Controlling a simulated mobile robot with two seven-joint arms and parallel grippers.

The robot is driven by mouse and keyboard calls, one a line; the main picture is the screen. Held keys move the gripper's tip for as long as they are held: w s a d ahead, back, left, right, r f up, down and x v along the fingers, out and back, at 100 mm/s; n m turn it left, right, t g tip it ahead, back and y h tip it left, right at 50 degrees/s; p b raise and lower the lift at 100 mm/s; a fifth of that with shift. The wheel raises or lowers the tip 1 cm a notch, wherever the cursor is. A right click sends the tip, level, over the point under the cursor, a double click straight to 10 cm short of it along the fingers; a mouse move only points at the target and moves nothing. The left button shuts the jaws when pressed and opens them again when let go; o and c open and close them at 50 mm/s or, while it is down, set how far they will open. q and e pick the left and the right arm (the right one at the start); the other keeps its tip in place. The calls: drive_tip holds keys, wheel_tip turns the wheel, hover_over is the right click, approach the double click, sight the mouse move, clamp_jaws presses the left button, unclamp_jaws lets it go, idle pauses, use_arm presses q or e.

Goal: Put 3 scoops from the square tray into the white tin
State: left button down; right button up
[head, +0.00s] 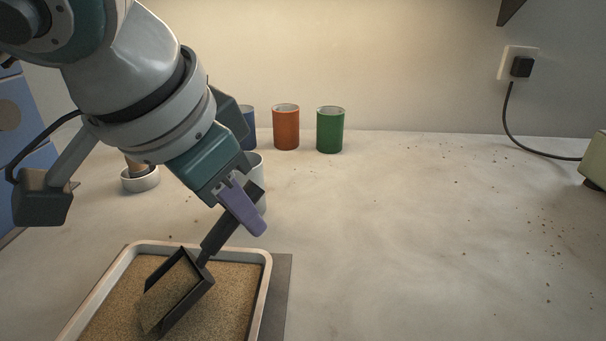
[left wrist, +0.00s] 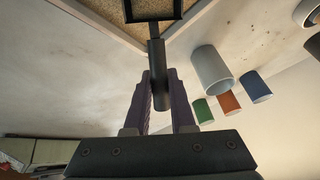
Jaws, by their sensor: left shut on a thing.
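My left gripper (head: 245,204) is shut on the dark handle of a square scoop (head: 206,268). The scoop's pan is low over the square tray (head: 258,252), at the grainy brown material; its sides show and grains seem to lie in it. I cannot tell whether it touches the fill. In the left wrist view the handle (left wrist: 156,60) runs between the purple fingers (left wrist: 158,98). The white tin (head: 258,172) stands behind the gripper, partly hidden; it also shows in the left wrist view (left wrist: 210,70). My right gripper is not in view.
A blue tin (head: 249,128), an orange tin (head: 286,128) and a green tin (head: 330,130) stand at the back. A small white dish (head: 140,181) is at the left. Crumbs dot the bench at right, where the middle is clear. A cable (head: 508,110) hangs from a wall socket.

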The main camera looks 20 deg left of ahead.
sight(216, 227)
use_arm(q)
drive_tip(key=shift+w+d, duration=0.1)
drive_tip(key=shift+s+a, duration=0.45)
drive_tip(key=shift+s, duration=0.2)
drive_tip(key=shift+s+a, duration=0.4)
drive_tip(key=shift+s, duration=0.25)
idle(0.5)
drive_tip(key=shift+r, duration=0.1)
drive_tip(key=shift+r+g+y+p, duration=0.4)
drive_tip(key=shift+r+g+p, duration=0.35)
drive_tip(key=shift+p, duration=0.6)
drive_tip(key=shift+r+g+y+p, duration=0.5)
drive_tip(key=shift+r+g+p, duration=0.2)
drive_tip(key=shift+p, duration=0.25)
drive_tip(key=shift+r+p, duration=1.75)
drive_tip(key=shift+r, duration=1.1)
